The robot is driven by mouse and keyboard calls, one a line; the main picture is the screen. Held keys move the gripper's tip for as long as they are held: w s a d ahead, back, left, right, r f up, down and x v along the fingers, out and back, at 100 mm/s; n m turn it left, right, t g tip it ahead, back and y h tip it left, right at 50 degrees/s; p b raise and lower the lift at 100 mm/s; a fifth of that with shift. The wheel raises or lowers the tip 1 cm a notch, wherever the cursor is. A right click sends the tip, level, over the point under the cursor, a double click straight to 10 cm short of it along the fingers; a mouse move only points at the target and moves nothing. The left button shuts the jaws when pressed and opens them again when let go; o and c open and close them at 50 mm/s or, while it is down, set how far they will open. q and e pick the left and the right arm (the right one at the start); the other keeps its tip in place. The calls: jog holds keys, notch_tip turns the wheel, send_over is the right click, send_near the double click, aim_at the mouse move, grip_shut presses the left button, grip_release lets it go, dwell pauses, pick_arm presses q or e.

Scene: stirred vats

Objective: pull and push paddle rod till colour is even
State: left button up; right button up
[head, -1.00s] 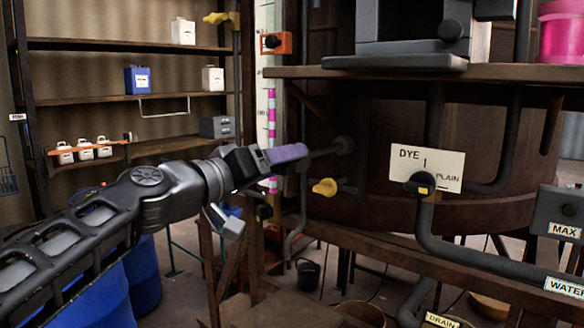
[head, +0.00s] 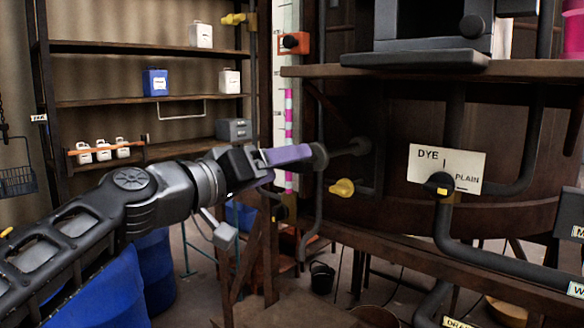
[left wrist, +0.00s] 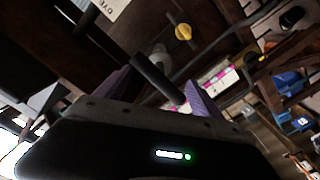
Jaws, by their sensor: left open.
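The paddle rod (head: 338,152) is a dark bar sticking out of the brown vat wall (head: 410,130), with a dark round end (head: 320,156). My left gripper (head: 309,153), with purple fingers, is open, its tips at the rod's round end in the head view. In the left wrist view the rod (left wrist: 153,72) runs between the two spread fingers (left wrist: 155,92); contact cannot be told. A white and pink striped gauge (head: 288,110) stands behind the gripper. The vat's contents, and so their colour, are hidden. My right gripper is out of view.
A yellow tap (head: 342,187) sits just below the rod. A DYE/PLAIN sign (head: 428,163) with a black knob and grey pipes are to the right. A brown ledge (head: 430,72) runs above. Shelves (head: 150,102) with canisters stand behind, left.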

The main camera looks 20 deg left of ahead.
pick_arm(q)
jog(key=v, duration=0.3)
jog(key=shift+s+a, duration=0.1)
jog(key=shift+s, duration=0.15)
jog(key=shift+o, duration=0.4)
jog(key=shift+a, duration=0.3)
jog(key=a+n+y+p, duration=0.1)
jog(key=a+y, duration=0.2)
jog(key=a, duration=0.2)
jog(key=d+m+h, duration=0.1)
jog(key=m, duration=0.4)
jog(key=s+d+m+h, duration=0.1)
jog(key=d+m, duration=0.1)
jog(key=m, duration=0.2)
jog(key=d+m+h, duration=0.1)
jog(key=d+m, duration=0.1)
jog(key=m, duration=0.3)
jog(key=shift+s+m+p, duration=0.25)
jog(key=shift+m+p, duration=0.05)
jog(key=shift+p, duration=0.1)
